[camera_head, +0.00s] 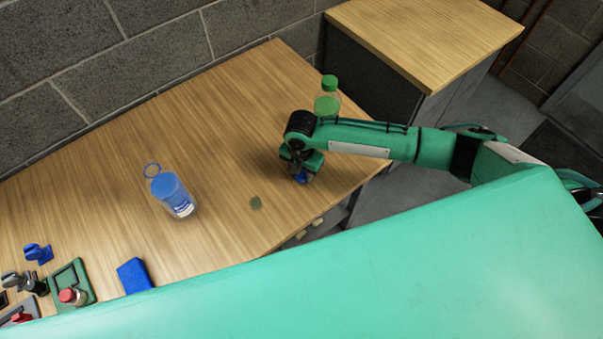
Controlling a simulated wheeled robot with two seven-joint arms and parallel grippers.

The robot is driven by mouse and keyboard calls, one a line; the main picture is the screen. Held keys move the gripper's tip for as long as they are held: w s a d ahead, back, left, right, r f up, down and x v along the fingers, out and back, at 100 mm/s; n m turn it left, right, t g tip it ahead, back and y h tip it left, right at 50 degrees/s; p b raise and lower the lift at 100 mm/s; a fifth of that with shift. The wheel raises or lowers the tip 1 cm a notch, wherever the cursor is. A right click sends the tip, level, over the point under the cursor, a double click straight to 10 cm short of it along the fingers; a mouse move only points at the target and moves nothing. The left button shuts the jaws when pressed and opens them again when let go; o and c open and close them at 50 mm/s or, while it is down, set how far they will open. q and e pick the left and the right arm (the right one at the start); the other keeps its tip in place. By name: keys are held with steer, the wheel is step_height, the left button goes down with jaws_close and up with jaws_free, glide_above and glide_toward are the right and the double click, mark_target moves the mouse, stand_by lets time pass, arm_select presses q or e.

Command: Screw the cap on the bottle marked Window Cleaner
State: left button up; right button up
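A clear bottle with blue contents and a white and blue label (172,195) stands on the wooden table left of centre. A blue ring at its neck shows and no cap sits on it. The label is too small to read. My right gripper (302,173) points down over the right part of the table, well to the right of this bottle. A small blue piece (302,178), possibly the cap, shows at its fingertips. Whether the fingers are closed on it I cannot tell. My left gripper is not in view.
A green-capped bottle (328,98) stands behind my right wrist. A blue block (134,276), a green tray (82,272) and small blue, grey and red items are at the lower left. The table between bottle and gripper is mostly clear.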

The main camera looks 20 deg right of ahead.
mark_target(302, 174)
steer(key=shift+c, duration=1)
step_height(302, 174, up, 20)
steer(key=b, duration=0.2)
steer(key=shift+b, duration=0.35)
steer(key=s+d+m, duration=0.2)
steer(key=d+m, duration=0.1)
steer(key=m, duration=1)
steer(key=s+d+f+m, duration=0.1)
steer(key=s+d+m, duration=0.2)
steer(key=m, duration=1)
steer(key=shift+d, duration=0.4)
steer(key=shift+f, duration=0.1)
